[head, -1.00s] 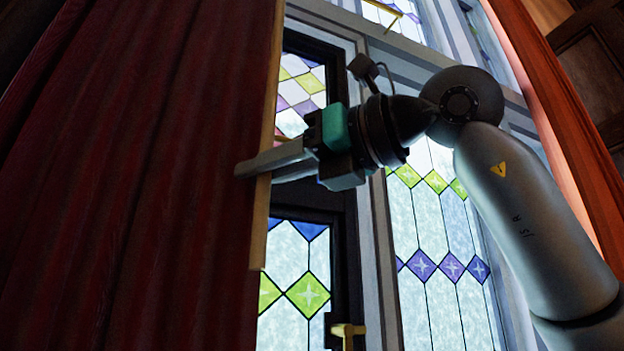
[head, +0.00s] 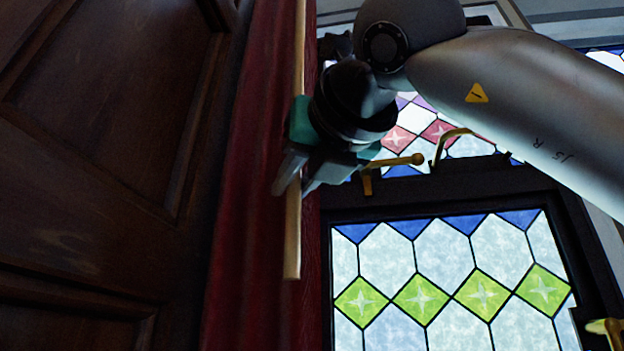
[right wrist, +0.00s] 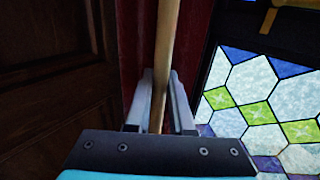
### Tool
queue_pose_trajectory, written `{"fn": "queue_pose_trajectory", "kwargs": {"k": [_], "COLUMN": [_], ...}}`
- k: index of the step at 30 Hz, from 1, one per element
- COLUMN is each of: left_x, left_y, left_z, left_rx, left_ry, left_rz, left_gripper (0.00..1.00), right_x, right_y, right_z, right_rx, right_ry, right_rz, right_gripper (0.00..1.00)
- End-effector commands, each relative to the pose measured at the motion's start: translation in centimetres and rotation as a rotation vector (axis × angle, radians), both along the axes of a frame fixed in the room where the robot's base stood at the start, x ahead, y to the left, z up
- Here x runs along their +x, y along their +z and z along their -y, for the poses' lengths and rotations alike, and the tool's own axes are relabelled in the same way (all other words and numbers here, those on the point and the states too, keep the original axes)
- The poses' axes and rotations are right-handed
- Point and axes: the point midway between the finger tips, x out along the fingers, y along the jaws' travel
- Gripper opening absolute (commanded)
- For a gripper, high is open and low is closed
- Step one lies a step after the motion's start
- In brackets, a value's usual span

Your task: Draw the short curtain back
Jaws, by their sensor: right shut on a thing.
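The red curtain (head: 246,190) hangs in a narrow bunched strip left of the window in the head view; it also shows behind the fingers in the right wrist view (right wrist: 138,50). A pale wooden rod (head: 292,240) hangs upright along the curtain's edge. My right gripper (head: 292,190) is shut on the rod, with its fingers on either side of it. In the right wrist view the rod (right wrist: 167,40) runs up from between the two fingers (right wrist: 160,105). My left gripper is not in view.
A stained-glass window (head: 440,275) in a dark frame fills the right side, uncovered. Brass latches (head: 395,160) stick out from the frame near my right gripper. Dark wood panelling (head: 110,130) stands close on the left.

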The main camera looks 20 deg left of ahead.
Motion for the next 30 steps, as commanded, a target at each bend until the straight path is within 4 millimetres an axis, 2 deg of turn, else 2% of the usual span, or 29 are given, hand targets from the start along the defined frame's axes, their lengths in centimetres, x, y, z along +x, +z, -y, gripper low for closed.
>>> {"fn": "queue_pose_trajectory", "kwargs": {"k": [8,9,12,22,26,30], "left_x": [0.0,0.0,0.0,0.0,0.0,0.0], "left_y": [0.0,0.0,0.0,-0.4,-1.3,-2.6], "left_z": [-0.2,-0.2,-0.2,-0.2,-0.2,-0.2], "left_rx": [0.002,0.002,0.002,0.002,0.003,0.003], "left_ry": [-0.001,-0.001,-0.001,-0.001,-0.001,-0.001], "left_rz": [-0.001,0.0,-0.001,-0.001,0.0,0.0], "left_gripper": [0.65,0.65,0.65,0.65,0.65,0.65], "right_x": [0.0,0.0,0.0,-0.5,-2.1,-4.6], "right_y": [0.1,0.1,0.1,0.0,-0.1,-0.2], "right_z": [0.0,0.0,0.0,0.4,1.7,3.7], "right_rx": [0.001,0.001,0.001,0.003,0.003,0.004], "right_ry": [0.001,0.001,0.001,0.001,0.0,-0.001], "right_rz": [0.002,0.002,0.002,0.002,0.005,0.005], "right_gripper": [0.0,0.25,0.33,0.33,0.33,0.33]}}
